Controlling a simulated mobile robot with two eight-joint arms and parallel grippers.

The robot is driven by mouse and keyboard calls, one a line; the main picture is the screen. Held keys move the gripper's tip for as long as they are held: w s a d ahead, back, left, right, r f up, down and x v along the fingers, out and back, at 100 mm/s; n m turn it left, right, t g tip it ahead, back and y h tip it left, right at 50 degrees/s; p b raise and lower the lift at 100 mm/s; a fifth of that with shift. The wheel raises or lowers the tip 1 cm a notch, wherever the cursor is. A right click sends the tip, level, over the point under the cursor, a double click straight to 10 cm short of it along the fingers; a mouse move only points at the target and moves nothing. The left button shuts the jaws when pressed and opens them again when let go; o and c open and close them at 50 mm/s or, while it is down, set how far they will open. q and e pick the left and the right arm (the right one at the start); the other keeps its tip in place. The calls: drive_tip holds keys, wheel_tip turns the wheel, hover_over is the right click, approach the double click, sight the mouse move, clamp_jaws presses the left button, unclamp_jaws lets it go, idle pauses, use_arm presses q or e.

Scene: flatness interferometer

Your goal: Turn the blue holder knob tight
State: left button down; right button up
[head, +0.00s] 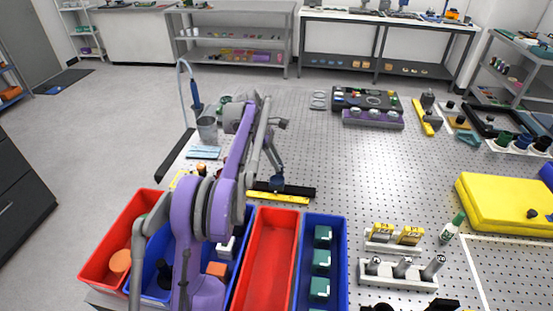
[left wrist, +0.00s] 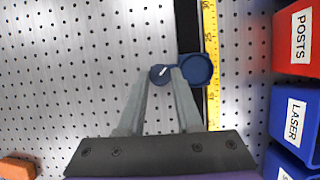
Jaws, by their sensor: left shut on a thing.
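The blue holder knob (left wrist: 158,75) shows in the left wrist view, with a short white mark on its face. It sits right beside a larger round blue holder (left wrist: 197,69) on the dark rail with a yellow scale. My left gripper (left wrist: 163,74) is shut on the knob, one finger on each side. In the head view my left gripper (head: 277,176) reaches down to the small blue holder (head: 277,184) at the rail; the fingers and arm partly hide it. My right gripper cannot be made out.
The black rail (head: 305,191) with its yellow scale (head: 285,199) lies on the perforated table. Red (head: 268,262) and blue (head: 339,262) bins line the near edge. A grey cup (head: 207,130) stands behind my left arm.

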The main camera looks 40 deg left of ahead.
use_arm(q)
drive_tip(key=m, duration=0.1)
drive_tip(key=m+g+p, duration=0.1)
drive_tip(key=m, duration=0.2)
drive_tip(key=shift+w+a+r+m+g+p, duration=0.1)
drive_tip(key=shift+w+m+g+p, duration=0.2)
drive_tip(key=shift+g, duration=0.1)
drive_tip(key=shift+w+m+g+p, duration=0.1)
drive_tip(key=shift+m+g+p, duration=0.55)
drive_tip(key=shift+m, duration=1.15)
use_arm(e)
drive_tip(key=shift+w+r, duration=0.35)
drive_tip(key=shift+r, duration=0.35)
drive_tip(key=shift+w+r, duration=0.35)
drive_tip(key=shift+r, duration=0.4)
drive_tip(key=shift+w+r, duration=0.35)
drive_tip(key=shift+r, duration=0.35)
use_arm(q)
drive_tip(key=c, duration=0.6)
unclamp_jaws()
drive_tip(key=p+v, duration=0.1)
drive_tip(key=v, duration=0.6)
drive_tip(key=shift+w+a, duration=0.15)
drive_tip(key=shift+a, duration=0.05)
use_arm(e)
drive_tip(key=shift+w+r+t, duration=0.4)
drive_tip(key=shift+w+r, duration=0.35)
drive_tip(key=shift+r, duration=0.35)
